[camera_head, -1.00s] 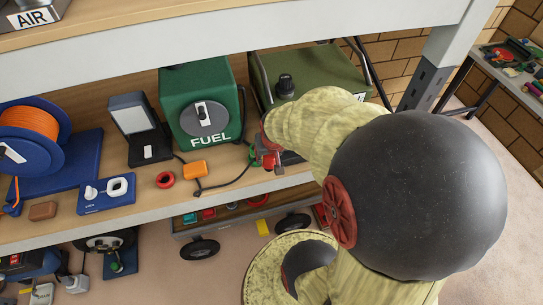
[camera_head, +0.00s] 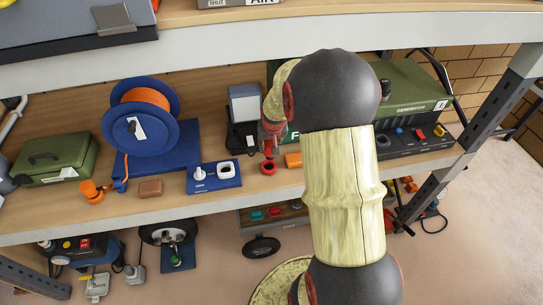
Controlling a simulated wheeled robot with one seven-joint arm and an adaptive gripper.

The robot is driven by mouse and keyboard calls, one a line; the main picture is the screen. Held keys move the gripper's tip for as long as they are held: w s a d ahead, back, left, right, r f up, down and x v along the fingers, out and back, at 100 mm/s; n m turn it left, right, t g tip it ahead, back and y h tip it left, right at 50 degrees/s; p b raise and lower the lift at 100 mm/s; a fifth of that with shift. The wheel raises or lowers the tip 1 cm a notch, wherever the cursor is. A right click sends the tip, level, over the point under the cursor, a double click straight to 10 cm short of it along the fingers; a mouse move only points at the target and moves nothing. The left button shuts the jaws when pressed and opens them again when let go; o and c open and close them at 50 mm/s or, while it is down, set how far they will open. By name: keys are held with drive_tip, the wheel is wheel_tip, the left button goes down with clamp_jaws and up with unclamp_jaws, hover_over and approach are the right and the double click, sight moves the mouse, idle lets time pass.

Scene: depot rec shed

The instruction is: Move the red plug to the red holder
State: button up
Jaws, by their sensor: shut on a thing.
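My gripper (camera_head: 270,146) is shut and points down over the shelf, just above the red holder. The red plug appears to be between its fingers, but it is small and mostly hidden there, and its colour blends with the gripper's red parts. The red holder (camera_head: 268,168) is a small red ring standing on the wooden shelf near its front edge. A small gap seems to show between the fingertips and the ring, though I cannot tell exactly how large.
An orange plug (camera_head: 293,160) lies close right of the ring. A blue switch box (camera_head: 214,177) is to its left, a dark device (camera_head: 244,110) behind. Farther off are a blue cable reel (camera_head: 140,116) and the green generator (camera_head: 410,88). My arm hides most of the FUEL box.

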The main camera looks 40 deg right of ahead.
drive_tip(key=shift+w+a+r, duration=0.1)
drive_tip(key=shift+w+r, duration=0.1)
drive_tip(key=shift+w, duration=0.3)
drive_tip(key=shift+s+d+f, duration=0.1)
drive_tip(key=shift+d+f, duration=0.1)
drive_tip(key=shift+f, duration=0.1)
drive_tip(key=shift+a+f+b, duration=0.15)
drive_tip(key=shift+f+b, duration=1.35)
drive_tip(key=shift+f, duration=0.8)
drive_tip(key=shift+f+b, duration=1.05)
drive_tip(key=shift+f, duration=0.4)
drive_tip(key=o, duration=1.2)
drive_tip(key=shift+o, duration=0.2)
